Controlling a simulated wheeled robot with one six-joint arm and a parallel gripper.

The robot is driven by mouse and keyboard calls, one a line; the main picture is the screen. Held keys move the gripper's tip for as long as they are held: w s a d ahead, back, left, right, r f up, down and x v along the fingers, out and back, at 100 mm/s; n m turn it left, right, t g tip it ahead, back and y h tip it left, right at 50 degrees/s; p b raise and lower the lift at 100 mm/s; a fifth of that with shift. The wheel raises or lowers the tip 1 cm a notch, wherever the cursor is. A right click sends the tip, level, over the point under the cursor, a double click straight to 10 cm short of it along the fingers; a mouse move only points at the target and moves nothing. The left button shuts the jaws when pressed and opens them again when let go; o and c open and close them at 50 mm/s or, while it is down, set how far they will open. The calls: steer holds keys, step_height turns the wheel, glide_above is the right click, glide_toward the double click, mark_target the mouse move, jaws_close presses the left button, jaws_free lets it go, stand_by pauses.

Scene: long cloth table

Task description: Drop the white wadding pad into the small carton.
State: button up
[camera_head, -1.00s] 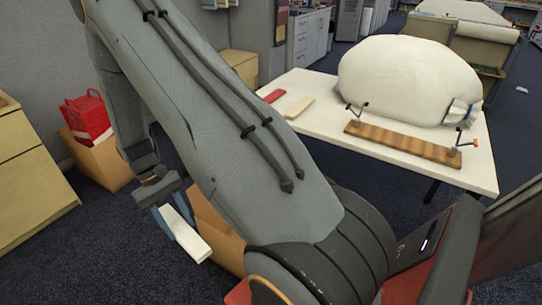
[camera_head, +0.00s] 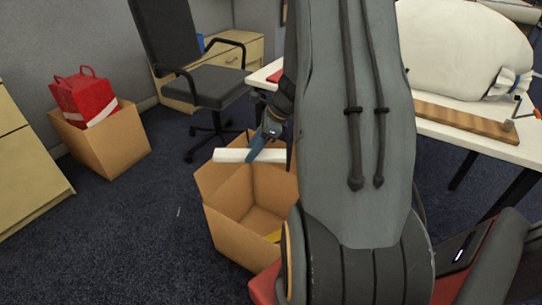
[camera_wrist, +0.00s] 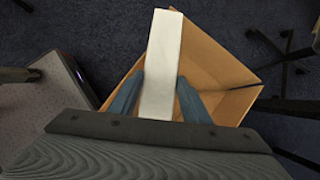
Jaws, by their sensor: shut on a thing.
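The white wadding pad (camera_head: 235,155) is a flat white bar held level by my gripper (camera_head: 262,148). In the wrist view the pad (camera_wrist: 163,60) lies between the two blue fingers of my gripper (camera_wrist: 160,95), which are shut on it. A brown open carton (camera_head: 228,230) stands on the floor below the pad, its flaps spread. The pad is above the carton's far side, over the opening. The carton (camera_wrist: 215,60) also shows behind the pad in the wrist view. My arm hides the carton's right part.
Another carton (camera_head: 118,150) with a red bag (camera_head: 84,100) stands at the left by a cabinet (camera_head: 25,150). An office chair (camera_head: 205,80) is behind the open carton. The white table (camera_head: 470,145) with a big white bundle (camera_head: 465,50) and a wooden board is at the right.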

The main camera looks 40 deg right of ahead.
mark_target(282, 149)
steer(key=s+d+f+m+t+h+b, duration=0.1)
steer(key=s+d+m+t+h+b, duration=0.15)
steer(key=d+m, duration=0.45)
steer(key=shift+n+g, duration=0.35)
steer(key=shift+n, duration=0.05)
steer(key=f+b, duration=0.4)
steer(key=w+f+b, duration=0.1)
steer(key=b, duration=0.1)
steer(key=shift+d+f, duration=0.3)
steer(key=shift+f, duration=0.1)
steer(key=shift+s, duration=0.1)
steer(key=o, duration=1.1)
steer(key=shift+r, duration=0.1)
steer(key=p+v, duration=0.3)
steer(key=v, duration=0.4)
steer(key=shift+s+r, duration=0.2)
steer(key=shift+r, duration=0.1)
